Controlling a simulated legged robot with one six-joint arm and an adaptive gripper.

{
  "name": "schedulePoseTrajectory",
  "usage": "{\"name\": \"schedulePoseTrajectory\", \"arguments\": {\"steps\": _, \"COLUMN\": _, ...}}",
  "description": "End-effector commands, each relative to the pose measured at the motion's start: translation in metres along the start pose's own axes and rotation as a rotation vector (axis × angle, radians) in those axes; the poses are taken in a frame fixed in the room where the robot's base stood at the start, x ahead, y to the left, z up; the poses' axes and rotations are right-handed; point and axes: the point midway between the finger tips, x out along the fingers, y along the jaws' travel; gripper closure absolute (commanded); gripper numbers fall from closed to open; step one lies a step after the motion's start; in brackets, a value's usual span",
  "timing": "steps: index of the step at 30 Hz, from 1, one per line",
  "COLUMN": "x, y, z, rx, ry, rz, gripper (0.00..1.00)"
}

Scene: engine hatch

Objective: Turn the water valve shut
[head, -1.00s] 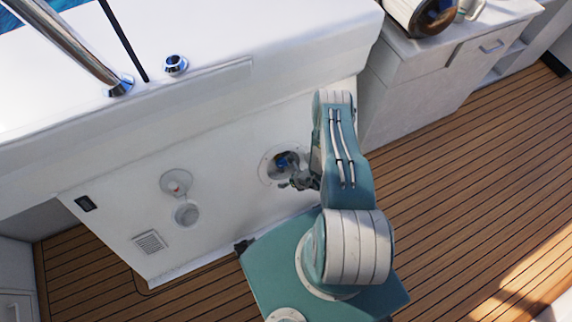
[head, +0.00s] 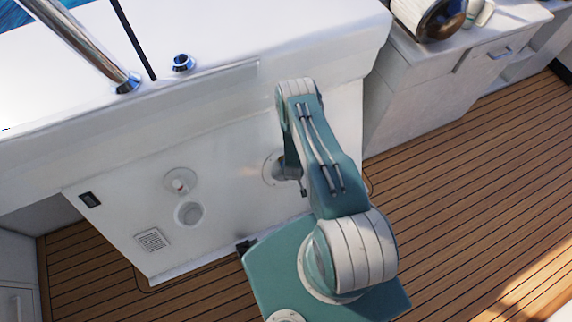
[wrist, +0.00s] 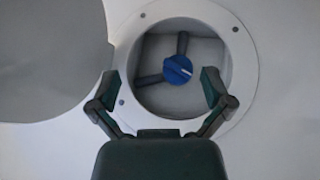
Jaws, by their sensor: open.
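The water valve is a round blue knob (wrist: 178,69) with a pale mark, set inside a round white-rimmed recess (wrist: 240,75) in the wrist view. Dark pipe-like parts reach out from the knob, one up and one to the lower left. My gripper (wrist: 157,90) is open, with its two fingers apart at the left and right of the opening. The knob shows between and slightly above the fingertips, and nothing is held. In the head view my arm covers the knob and most of the gripper; part of the recess rim (head: 268,169) shows left of the arm.
A grey rounded surface (wrist: 50,55) lies left of the recess in the wrist view. In the head view the white panel also carries a round fitting (head: 181,181), a round cap (head: 189,213) and a vent (head: 151,240). Wooden deck (head: 470,160) is clear at right.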

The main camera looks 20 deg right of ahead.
Motion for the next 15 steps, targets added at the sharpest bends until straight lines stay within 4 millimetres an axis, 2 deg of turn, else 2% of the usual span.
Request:
{"name": "schedulePoseTrajectory", "arguments": {"steps": 1, "x": -0.003, "y": -0.005, "z": -0.014, "rx": -0.096, "ry": 0.059, "rz": -0.003, "gripper": 0.00}}
{"name": "schedulePoseTrajectory", "arguments": {"steps": 3, "x": -0.006, "y": -0.011, "z": -0.030, "rx": -0.210, "ry": 0.131, "rz": -0.008, "gripper": 0.00}}
{"name": "schedulePoseTrajectory", "arguments": {"steps": 6, "x": -0.009, "y": -0.018, "z": -0.043, "rx": -0.301, "ry": 0.193, "rz": -0.012, "gripper": 0.00}}
{"name": "schedulePoseTrajectory", "arguments": {"steps": 11, "x": -0.004, "y": -0.020, "z": -0.048, "rx": -0.328, "ry": 0.211, "rz": -0.014, "gripper": 0.00}}
{"name": "schedulePoseTrajectory", "arguments": {"steps": 15, "x": 0.012, "y": -0.021, "z": -0.050, "rx": -0.326, "ry": 0.209, "rz": -0.014, "gripper": 0.00}}
